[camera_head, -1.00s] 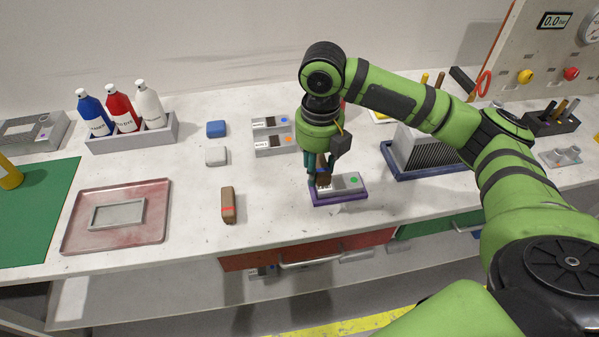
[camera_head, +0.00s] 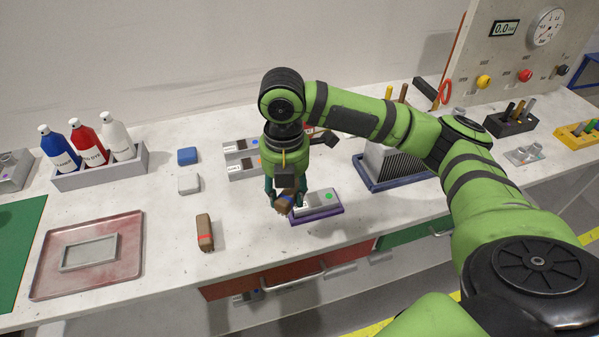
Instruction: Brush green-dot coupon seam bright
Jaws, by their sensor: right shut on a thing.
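The green-dot coupon (camera_head: 322,196) is a light grey block with a green dot near its right end. It lies in a purple holder (camera_head: 318,215) near the front of the bench. My right gripper (camera_head: 284,190) is shut on a brown brush (camera_head: 284,204) with a blue band. The brush is tilted at the coupon's left end; I cannot tell whether it touches. The gripper and brush hide part of that end, and the seam is not clear. My left gripper is not in view.
Blue-dot (camera_head: 240,146) and orange-dot (camera_head: 244,167) coupons lie behind my gripper. A finned grey block in a blue tray (camera_head: 372,184) stands right. A reddish tray (camera_head: 130,262) is at left.

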